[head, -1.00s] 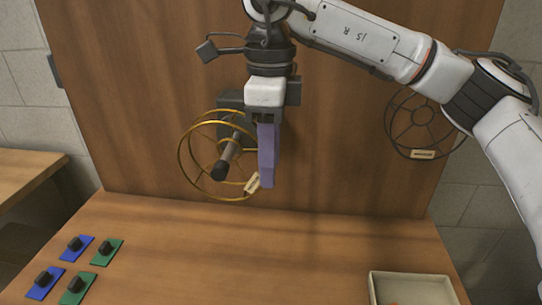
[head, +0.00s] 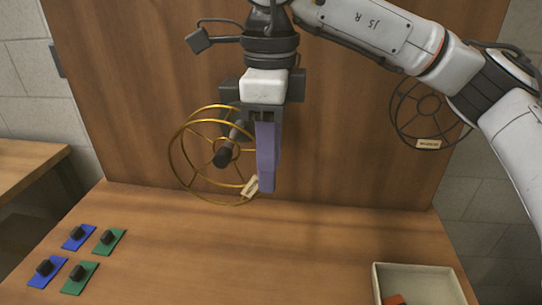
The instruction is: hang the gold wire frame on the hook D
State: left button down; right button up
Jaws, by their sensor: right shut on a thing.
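The gold wire frame (head: 172,165), round with rings and spokes and a pale tag, is held upright in front of the wooden board. My right gripper (head: 267,188), with purple fingers, is shut on its right side. A rod-like hook (head: 223,156) with a dark tip sticks out from the board and shows within the frame's outline. I cannot tell whether the frame is around the hook or only in line with it. No letter D is readable. The hook's root is partly hidden by the gripper. My left gripper is not in view.
A dark wire frame (head: 394,118) with a tag is at the board's right edge, behind my right arm. Blue and green pads with black knobs (head: 78,237) lie at the table's left. A pale tray (head: 458,288) holds a reddish piece at front right. The middle table is clear.

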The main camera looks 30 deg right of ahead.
jog(key=s+a+b, duration=0.1)
jog(key=s+a, duration=0.2)
jog(key=s, duration=0.2)
jog(key=shift+s+a, duration=0.25)
jog(key=shift+a, duration=0.1)
dwell(0.9)
dwell(0.6)
dwell(1.1)
